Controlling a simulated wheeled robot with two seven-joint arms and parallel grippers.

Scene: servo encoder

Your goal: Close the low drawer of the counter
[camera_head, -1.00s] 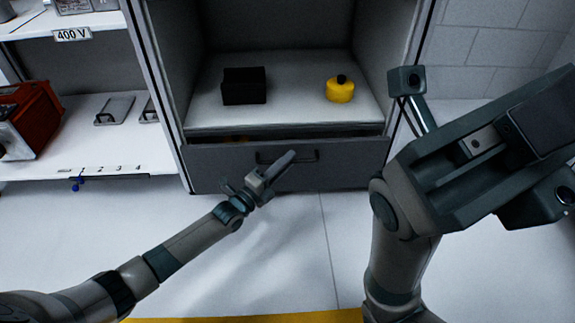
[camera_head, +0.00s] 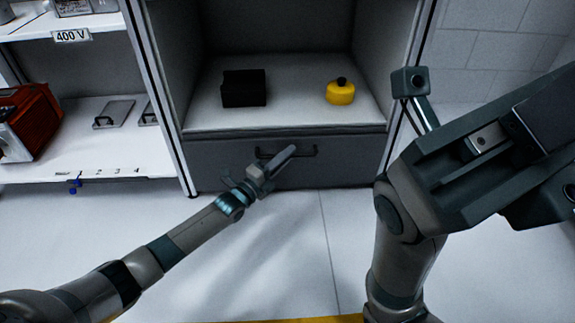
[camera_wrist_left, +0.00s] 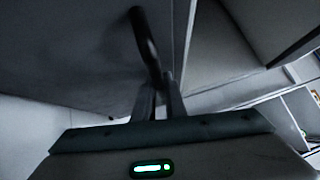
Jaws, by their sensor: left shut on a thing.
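The counter's low drawer (camera_head: 345,172) is a dark grey front below the white counter shelf. Its front sits right under the shelf edge, with no open gap showing above it. A dark bar handle (camera_head: 306,152) runs across it. In the left wrist view the fingers (camera_wrist_left: 167,90) meet the lower end of the handle (camera_wrist_left: 145,40), against the drawer face (camera_wrist_left: 80,45). My right arm fills the right of the head view; its fingers do not show.
A black box (camera_head: 244,88) and a yellow round container (camera_head: 340,92) stand on the counter shelf (camera_head: 290,118). A shelf unit (camera_head: 100,155) with a red device (camera_head: 35,120) stands to the left. The white floor (camera_head: 265,260) in front is clear.

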